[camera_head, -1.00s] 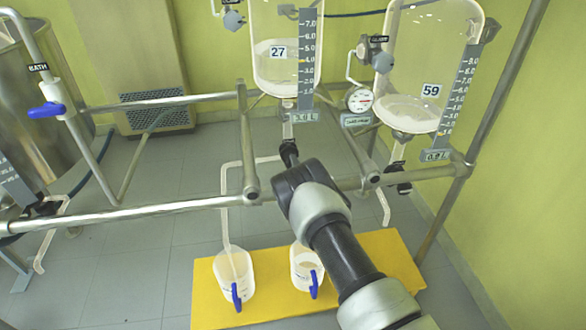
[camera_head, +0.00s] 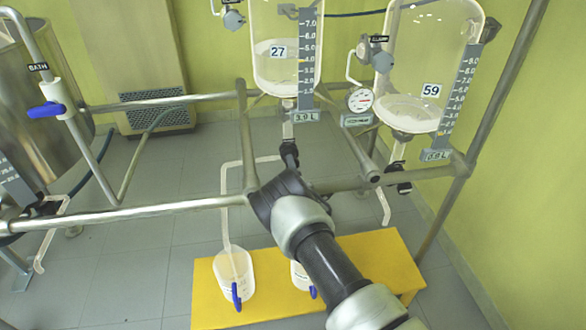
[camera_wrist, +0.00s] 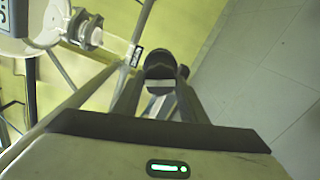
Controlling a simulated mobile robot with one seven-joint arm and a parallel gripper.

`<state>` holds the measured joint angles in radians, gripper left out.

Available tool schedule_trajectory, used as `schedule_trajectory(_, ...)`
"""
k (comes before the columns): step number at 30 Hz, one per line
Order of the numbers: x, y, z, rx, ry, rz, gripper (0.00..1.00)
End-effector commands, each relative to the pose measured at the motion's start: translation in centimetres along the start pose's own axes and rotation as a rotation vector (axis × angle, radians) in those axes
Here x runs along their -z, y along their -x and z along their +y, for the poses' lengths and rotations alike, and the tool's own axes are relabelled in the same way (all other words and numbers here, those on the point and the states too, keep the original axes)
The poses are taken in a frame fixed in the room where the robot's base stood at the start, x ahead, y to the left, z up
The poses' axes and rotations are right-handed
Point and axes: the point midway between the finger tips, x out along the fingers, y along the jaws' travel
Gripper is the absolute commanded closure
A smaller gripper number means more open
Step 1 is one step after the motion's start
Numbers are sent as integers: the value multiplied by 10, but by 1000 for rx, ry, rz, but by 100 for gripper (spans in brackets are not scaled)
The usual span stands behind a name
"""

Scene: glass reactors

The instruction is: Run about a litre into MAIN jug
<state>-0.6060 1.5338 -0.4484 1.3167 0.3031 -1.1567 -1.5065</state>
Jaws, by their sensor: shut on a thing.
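The glass vessel marked 27 (camera_head: 280,75) hangs at the top centre, with pale liquid in its lower part. A black valve (camera_head: 289,152) sits below it, and a pale outlet pipe (camera_head: 224,200) runs left and down to the left jug (camera_head: 233,268). That clear jug has a blue handle and stands under the pipe. A second blue-handled jug (camera_head: 300,278) is mostly hidden behind my arm. The jugs' labels are too small to read. In the wrist view my gripper (camera_wrist: 162,86) is shut on a black valve handle (camera_wrist: 158,64); the head view hides its fingertips.
Both jugs stand on a yellow platform (camera_head: 375,265). A steel rail (camera_head: 130,213) crosses in front of the vessels. Vessel 59 (camera_head: 410,100) hangs at right with a gauge (camera_head: 360,100) beside it. A blue-handled BATH valve (camera_head: 46,110) is at left. Grey floor (camera_head: 110,270) is clear at lower left.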

Motion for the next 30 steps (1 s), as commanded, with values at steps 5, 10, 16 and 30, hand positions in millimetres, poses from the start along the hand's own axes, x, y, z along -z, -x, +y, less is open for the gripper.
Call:
schedule_trajectory(5,-1,1,-2,4,0,-2,84)
schedule_trajectory(10,-1,1,-2,4,-1,-2,48)
schedule_trajectory(16,-1,1,-1,2,-1,-1,43)
schedule_trajectory(30,-1,51,2,6,1,0,43)
